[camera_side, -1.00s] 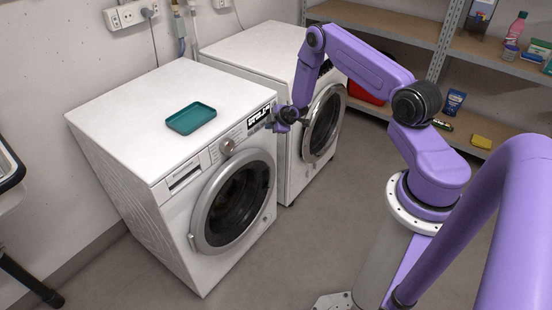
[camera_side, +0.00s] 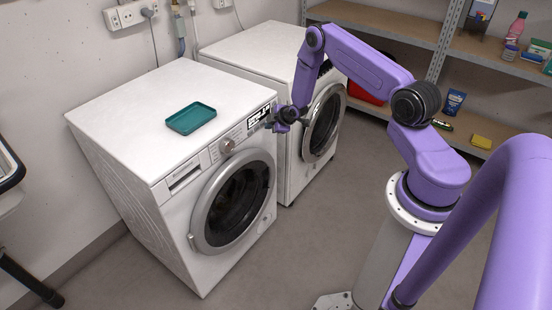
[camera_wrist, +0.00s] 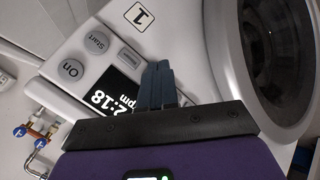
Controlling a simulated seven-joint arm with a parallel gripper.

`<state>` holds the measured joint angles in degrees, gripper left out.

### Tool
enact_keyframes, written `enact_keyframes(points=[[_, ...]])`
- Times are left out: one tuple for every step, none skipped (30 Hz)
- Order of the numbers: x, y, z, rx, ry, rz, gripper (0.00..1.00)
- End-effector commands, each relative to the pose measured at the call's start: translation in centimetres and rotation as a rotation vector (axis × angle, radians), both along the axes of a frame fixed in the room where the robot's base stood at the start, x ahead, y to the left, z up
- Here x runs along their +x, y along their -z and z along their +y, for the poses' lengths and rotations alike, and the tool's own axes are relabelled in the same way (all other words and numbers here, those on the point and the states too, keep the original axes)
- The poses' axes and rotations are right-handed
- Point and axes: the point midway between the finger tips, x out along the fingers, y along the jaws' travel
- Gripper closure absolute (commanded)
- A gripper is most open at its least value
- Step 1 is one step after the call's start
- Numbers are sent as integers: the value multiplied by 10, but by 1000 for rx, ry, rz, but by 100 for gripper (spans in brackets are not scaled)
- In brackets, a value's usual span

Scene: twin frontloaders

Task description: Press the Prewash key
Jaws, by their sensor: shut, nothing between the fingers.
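The front-left washing machine (camera_side: 165,105) has a control panel with a dial (camera_side: 226,146) and a lit display (camera_side: 259,115) in the side view. My gripper (camera_side: 277,124) is at the right end of this panel, close to its face. I cannot make out the Prewash key. Contact with the panel cannot be told.
The round door (camera_wrist: 225,40) is to the right. A teal tray (camera_side: 191,118) lies on the machine's top. A second machine (camera_side: 262,48) stands close behind.

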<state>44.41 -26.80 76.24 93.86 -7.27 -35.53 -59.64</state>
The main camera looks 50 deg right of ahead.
Motion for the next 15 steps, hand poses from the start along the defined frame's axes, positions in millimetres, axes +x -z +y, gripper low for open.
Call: enact_keyframes(points=[[-2,0,0,1,0,1,100],[-4,0,0,1,0,1,100],[-6,0,0,1,0,1,100],[-7,0,0,1,0,1,100],[-8,0,0,1,0,1,100],[-8,0,0,1,0,1,100],[-9,0,0,1,0,1,100],[-9,0,0,1,0,1,100],[-9,0,0,0,0,0,100],[-9,0,0,0,0,0,100],[-9,0,0,0,0,0,100],[-9,0,0,0,0,0,100],[-9,0,0,0,0,0,100],[-9,0,0,0,0,0,100],[-10,0,0,1,0,1,100]])
